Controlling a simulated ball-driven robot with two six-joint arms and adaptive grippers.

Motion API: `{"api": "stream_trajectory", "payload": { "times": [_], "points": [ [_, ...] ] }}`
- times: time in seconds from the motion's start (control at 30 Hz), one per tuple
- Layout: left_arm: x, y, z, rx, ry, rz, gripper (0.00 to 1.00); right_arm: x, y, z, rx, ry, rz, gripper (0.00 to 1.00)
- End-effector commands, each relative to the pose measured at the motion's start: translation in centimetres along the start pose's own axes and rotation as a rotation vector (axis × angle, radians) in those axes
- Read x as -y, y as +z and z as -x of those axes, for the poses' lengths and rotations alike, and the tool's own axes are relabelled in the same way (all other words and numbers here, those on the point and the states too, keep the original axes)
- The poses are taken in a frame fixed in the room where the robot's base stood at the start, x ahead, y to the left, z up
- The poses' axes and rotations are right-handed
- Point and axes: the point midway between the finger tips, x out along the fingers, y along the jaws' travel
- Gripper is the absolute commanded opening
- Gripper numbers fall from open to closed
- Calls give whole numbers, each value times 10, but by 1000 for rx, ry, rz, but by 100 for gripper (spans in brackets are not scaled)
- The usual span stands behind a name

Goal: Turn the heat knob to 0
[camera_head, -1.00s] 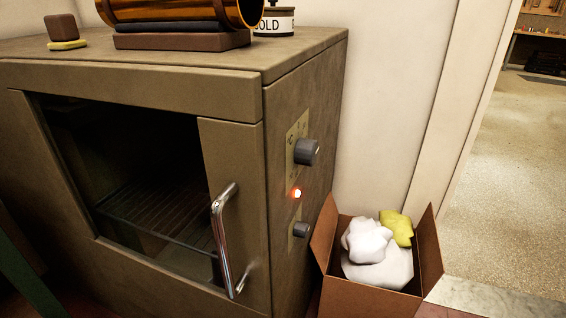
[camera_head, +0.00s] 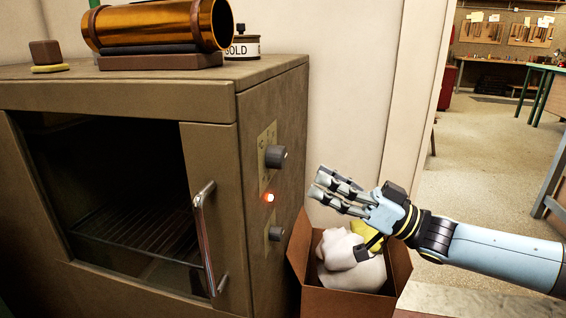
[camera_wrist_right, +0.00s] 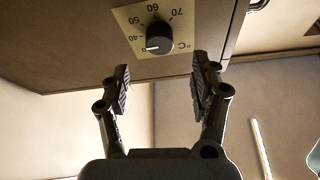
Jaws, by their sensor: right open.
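The brown oven cabinet (camera_head: 120,95) has a grey upper knob (camera_head: 275,157) and a smaller lower knob (camera_head: 276,233) on its right side. In the right wrist view, a dark knob (camera_wrist_right: 159,38) sits on a cream plate with °C and numbers from about 40 to 70. Its white pointer line points to the lower left, near a small mark too small to read surely. A red lamp (camera_head: 269,197) glows between the two knobs. My right gripper (camera_head: 336,190) is open and empty, to the right of the knobs and apart from them. My left gripper is out of view.
A cardboard box (camera_head: 345,303) with white and yellow cloths stands below my right gripper, beside the oven. The oven door handle (camera_head: 204,240) juts out at the front. A brass tube (camera_head: 160,27) and a tin (camera_head: 243,46) rest on top.

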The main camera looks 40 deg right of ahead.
Motion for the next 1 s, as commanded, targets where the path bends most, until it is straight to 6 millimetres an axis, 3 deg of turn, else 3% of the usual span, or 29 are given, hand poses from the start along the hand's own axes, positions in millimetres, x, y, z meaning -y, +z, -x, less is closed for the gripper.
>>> {"api": "stream_trajectory", "payload": {
  "times": [0.2,0.4,0.77,1.0],
  "points": [
    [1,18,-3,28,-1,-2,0,0,0,-46,-5,-1,1,63],
    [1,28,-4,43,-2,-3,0,0,0,-72,-2,1,0,63],
    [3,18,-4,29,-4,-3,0,0,0,-79,0,2,0,63],
    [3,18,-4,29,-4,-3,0,0,0,-78,0,2,0,34]
  ]
}}
